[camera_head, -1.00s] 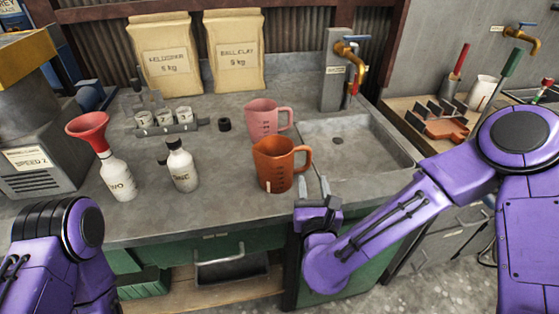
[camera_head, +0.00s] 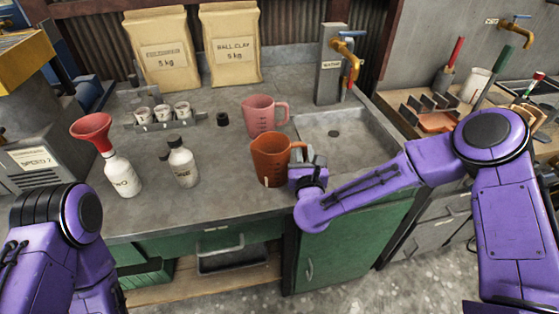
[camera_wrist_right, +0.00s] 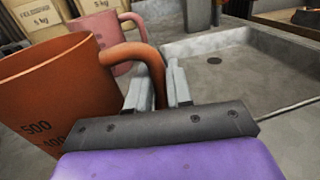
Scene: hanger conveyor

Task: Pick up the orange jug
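The orange jug (camera_head: 268,160) stands upright on the grey counter, left of the sink, with its handle to the right. My right gripper (camera_head: 308,158) is at the handle. In the right wrist view, the jug (camera_wrist_right: 50,95) fills the left side, and its handle passes down between the two fingers (camera_wrist_right: 158,88). The fingers are close together on either side of the handle and appear shut on it. The jug's base looks to be resting on the counter. My left gripper is out of view; only part of that arm shows at the lower left.
A pink jug (camera_head: 262,117) stands just behind the orange jug. The sink basin (camera_head: 375,122) is to the right. White bottles, one with a red funnel (camera_head: 92,130), stand to the left. Paper bags (camera_head: 162,52) are at the back. The counter's front left is clear.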

